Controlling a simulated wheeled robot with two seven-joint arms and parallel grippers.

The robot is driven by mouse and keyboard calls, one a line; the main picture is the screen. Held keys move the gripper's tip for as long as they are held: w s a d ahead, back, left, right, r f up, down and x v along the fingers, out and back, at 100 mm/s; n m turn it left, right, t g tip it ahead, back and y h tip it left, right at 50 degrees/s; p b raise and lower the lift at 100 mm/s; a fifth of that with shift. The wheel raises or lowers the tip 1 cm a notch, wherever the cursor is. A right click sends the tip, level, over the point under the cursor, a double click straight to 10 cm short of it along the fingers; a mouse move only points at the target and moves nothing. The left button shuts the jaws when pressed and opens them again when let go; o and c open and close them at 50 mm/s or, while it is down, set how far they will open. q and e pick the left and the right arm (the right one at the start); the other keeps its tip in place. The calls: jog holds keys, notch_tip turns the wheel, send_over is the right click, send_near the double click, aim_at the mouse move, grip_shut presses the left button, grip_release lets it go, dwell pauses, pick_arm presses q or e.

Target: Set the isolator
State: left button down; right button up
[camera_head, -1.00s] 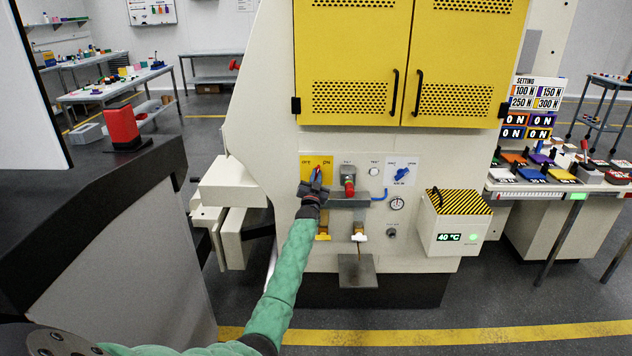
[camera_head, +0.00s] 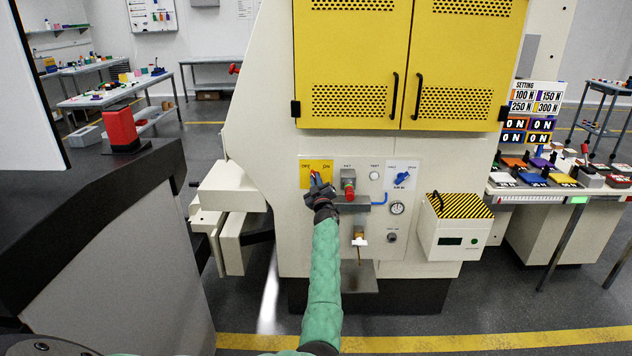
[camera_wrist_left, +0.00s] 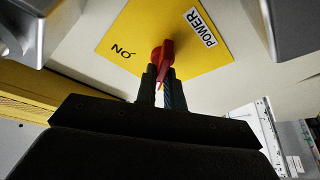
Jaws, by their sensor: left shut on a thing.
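The isolator is a red rotary handle (camera_wrist_left: 163,55) on a yellow plate (camera_head: 305,166) marked OFF and ON, on the machine's front panel. In the left wrist view the yellow plate (camera_wrist_left: 205,58) shows ON upside down beside a POWER label. My left gripper (camera_head: 317,182) reaches up to the plate and is shut on the red handle; its fingers (camera_wrist_left: 163,85) flank the handle's end. In the head view the fingers mostly hide the handle, so its exact angle is hard to read there. My right gripper is not in view.
Close right are a red-topped valve (camera_head: 349,188), a blue selector knob (camera_head: 402,178) and a gauge (camera_head: 397,208). A striped-lid box (camera_head: 457,224) with a dark display stands further right. Yellow doors (camera_head: 350,65) are above. A black-topped counter (camera_head: 100,200) is at left.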

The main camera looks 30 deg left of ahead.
pick_arm(q)
jog(key=shift+n+g, duration=0.6)
jog(key=shift+n, duration=0.8)
jog(key=shift+y, duration=0.3)
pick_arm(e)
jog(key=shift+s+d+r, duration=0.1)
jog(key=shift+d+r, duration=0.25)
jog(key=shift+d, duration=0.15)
pick_arm(q)
jog(key=shift+n, duration=0.3)
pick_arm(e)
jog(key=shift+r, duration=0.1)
pick_arm(q)
jog(key=c, duration=1.5)
grip_release()
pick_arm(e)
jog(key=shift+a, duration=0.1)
